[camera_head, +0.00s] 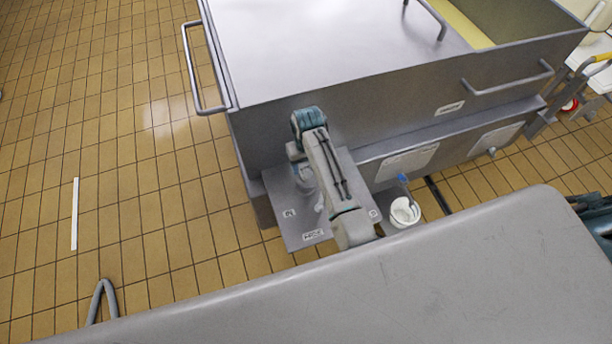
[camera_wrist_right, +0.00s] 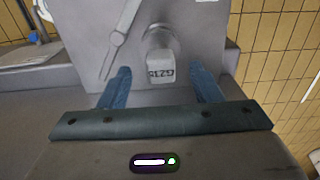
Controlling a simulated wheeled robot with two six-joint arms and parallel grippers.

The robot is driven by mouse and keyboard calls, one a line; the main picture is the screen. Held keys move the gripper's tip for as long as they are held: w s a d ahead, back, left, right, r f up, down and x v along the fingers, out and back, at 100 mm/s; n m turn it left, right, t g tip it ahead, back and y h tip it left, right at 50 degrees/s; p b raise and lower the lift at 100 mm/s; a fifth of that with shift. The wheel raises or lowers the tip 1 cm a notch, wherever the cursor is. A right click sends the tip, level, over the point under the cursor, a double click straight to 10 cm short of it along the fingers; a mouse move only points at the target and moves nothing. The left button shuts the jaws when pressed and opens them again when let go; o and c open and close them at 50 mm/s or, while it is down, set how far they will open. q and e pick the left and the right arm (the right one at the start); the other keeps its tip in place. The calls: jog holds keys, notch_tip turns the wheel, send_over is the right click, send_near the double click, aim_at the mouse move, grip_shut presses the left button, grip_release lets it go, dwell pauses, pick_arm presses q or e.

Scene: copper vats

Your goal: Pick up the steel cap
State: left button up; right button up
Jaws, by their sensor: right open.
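In the right wrist view a short grey metal cylinder (camera_wrist_right: 159,42) with a printed tag on its near side stands out from a grey plate (camera_wrist_right: 200,45); it looks like the steel cap. My right gripper (camera_wrist_right: 161,77) is open, with one blue finger low on each side of the cylinder. The fingers seem short of gripping it; whether they touch it I cannot tell. In the head view the right gripper (camera_head: 305,178) is over the labelled grey plate (camera_head: 298,232), and my arm partly hides this spot. My left gripper is not in view.
A large steel vat (camera_head: 300,45) with bar handles stands behind the plate. A white bucket (camera_head: 403,213) with a blue-handled tool stands to the right. A thin lever (camera_wrist_right: 119,40) is left of the cylinder. Tiled floor (camera_head: 140,200) is open at left.

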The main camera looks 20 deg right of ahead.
aim_at(306, 168)
jog(key=shift+w+a+f, duration=0.1)
jog(key=shift+w+a, duration=0.05)
jog(key=shift+w, duration=0.2)
jog(key=shift+f+p, duration=0.45)
jog(key=shift+f, duration=0.9)
jog(key=f, duration=0.3)
jog(key=shift+w+f+p, duration=0.2)
jog(key=shift+w+p, duration=0.1)
jog(key=shift+f, duration=0.55)
jog(key=c, duration=1.2)
jog(key=shift+o, duration=0.2)
jog(key=shift+r, duration=0.1)
notch_tip(306, 168, up, 10)
jog(key=shift+f+b, duration=0.1)
jog(key=shift+b, duration=0.5)
